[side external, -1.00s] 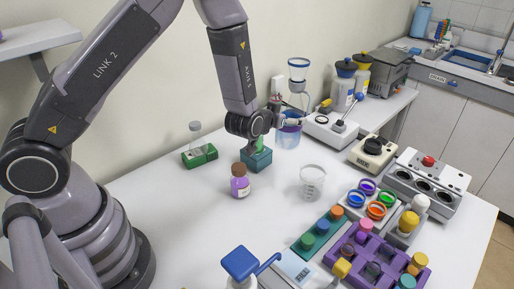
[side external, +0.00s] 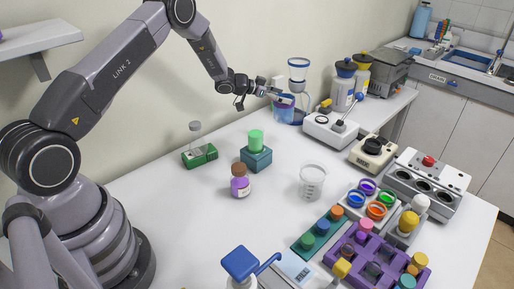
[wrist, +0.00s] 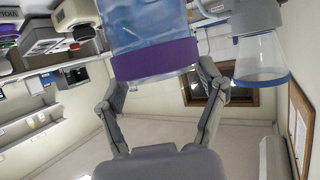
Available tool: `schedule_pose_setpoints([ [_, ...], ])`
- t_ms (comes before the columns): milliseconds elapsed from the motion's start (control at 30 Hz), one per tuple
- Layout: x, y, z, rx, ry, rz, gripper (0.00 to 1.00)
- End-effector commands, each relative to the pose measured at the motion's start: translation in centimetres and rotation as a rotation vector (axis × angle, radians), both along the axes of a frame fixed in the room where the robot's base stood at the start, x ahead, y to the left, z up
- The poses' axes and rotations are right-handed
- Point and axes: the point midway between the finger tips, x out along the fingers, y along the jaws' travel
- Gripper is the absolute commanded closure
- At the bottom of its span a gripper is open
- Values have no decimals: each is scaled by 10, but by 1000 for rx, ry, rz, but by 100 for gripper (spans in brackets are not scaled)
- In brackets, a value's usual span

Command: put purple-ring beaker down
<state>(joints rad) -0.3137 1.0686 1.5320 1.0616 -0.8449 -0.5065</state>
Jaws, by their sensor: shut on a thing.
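My gripper (wrist: 165,88) is shut on the purple-ring beaker (wrist: 150,25), a clear vessel with bluish liquid and a wide purple band, which is between the two fingers in the wrist view. In the side view my gripper (side external: 284,97) and the beaker (side external: 283,113) are at the back of the white table, left of and partly overlapping the glass filter flask (side external: 298,73). Whether the beaker's base touches the table cannot be told. The flask's flared glass (wrist: 262,60) shows to the right of the beaker in the wrist view.

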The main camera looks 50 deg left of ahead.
Motion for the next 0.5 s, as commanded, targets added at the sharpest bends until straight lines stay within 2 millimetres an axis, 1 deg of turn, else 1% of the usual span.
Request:
schedule_pose_setpoints([
  [33,-1,1,-12,-1,4,-2,69],
  [200,-1,0,-43,-1,4,-2,69],
  [433,-1,0,-63,0,1,-2,69],
  [500,-1,0,-73,0,2,-2,69],
])
